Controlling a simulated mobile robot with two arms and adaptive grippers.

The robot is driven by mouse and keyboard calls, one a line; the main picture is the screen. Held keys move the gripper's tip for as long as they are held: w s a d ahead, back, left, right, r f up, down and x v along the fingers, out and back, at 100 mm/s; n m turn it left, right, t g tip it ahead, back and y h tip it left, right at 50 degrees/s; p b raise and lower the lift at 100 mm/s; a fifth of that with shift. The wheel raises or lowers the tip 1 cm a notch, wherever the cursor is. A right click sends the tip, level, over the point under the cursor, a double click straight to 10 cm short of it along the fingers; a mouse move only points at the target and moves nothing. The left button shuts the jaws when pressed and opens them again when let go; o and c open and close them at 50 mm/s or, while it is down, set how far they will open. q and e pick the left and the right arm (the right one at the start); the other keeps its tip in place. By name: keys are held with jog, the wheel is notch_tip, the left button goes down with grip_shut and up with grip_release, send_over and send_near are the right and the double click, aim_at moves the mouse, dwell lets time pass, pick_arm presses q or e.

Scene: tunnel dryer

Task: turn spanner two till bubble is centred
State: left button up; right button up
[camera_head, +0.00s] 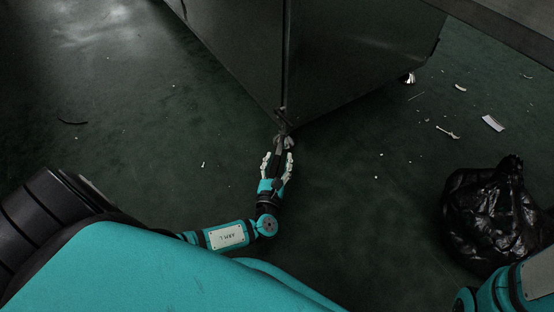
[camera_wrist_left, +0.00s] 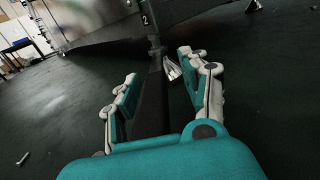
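Spanner two is a dark bar (camera_wrist_left: 152,104) below a white "2" on the corner post of the dryer (camera_wrist_left: 146,19) in the left wrist view. In the head view its handle (camera_head: 275,161) points from the dryer's near corner towards me. My left gripper (camera_head: 277,156) has its fingers apart, one on each side of the handle; the left wrist view shows gaps beside the bar, so it looks open around it. A metal levelling foot (camera_wrist_left: 172,68) shows just beyond the bar. I see no bubble level in either view. My right gripper is out of view.
The dark dryer body (camera_head: 350,60) rises just ahead, with another foot (camera_head: 408,78) at its right. A black rubbish bag (camera_head: 490,215) stands on the floor at the right. Small pale scraps (camera_head: 492,123) lie about. Floor left of my left gripper is mostly clear.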

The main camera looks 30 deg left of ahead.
aim_at(277, 161)
pick_arm(q)
jog(key=shift+a, duration=0.1)
notch_tip(277, 161, up, 10)
dwell(0.6)
jog(key=shift+s, duration=0.1)
dwell(0.3)
